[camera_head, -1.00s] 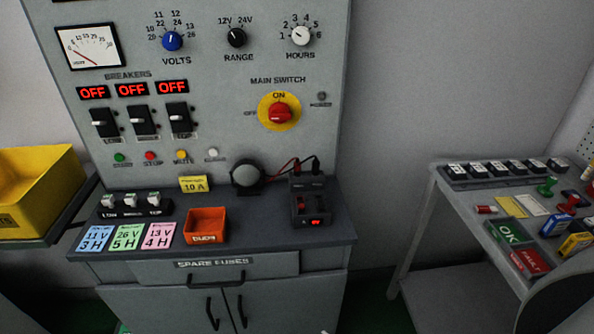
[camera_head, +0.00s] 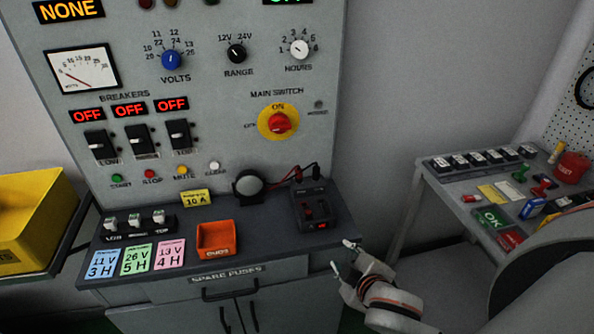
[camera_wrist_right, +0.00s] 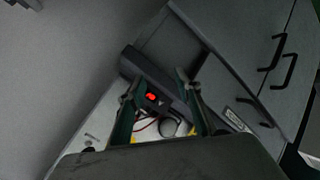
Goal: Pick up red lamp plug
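The lamp (camera_head: 248,184) is a grey dome on the bench. A red lead and a black lead run right from it to the back of a black box (camera_head: 338,212). The red lamp plug (camera_head: 298,175) appears to be at the end of the red lead, at the box's back edge; it is small and dark. My right gripper (camera_head: 343,256) is open and empty, off the bench's right front corner, apart from the box. In the right wrist view, the box's red display (camera_wrist_right: 152,97) shows between the open fingers, with the lamp (camera_wrist_right: 168,127) beyond. My left gripper is out of view.
An orange fuse bin (camera_head: 216,240) and coloured cards stand left of the box. The panel (camera_head: 215,110) rises behind the bench. A side table (camera_head: 440,185) with several small items stands right. A gap lies between bench and table.

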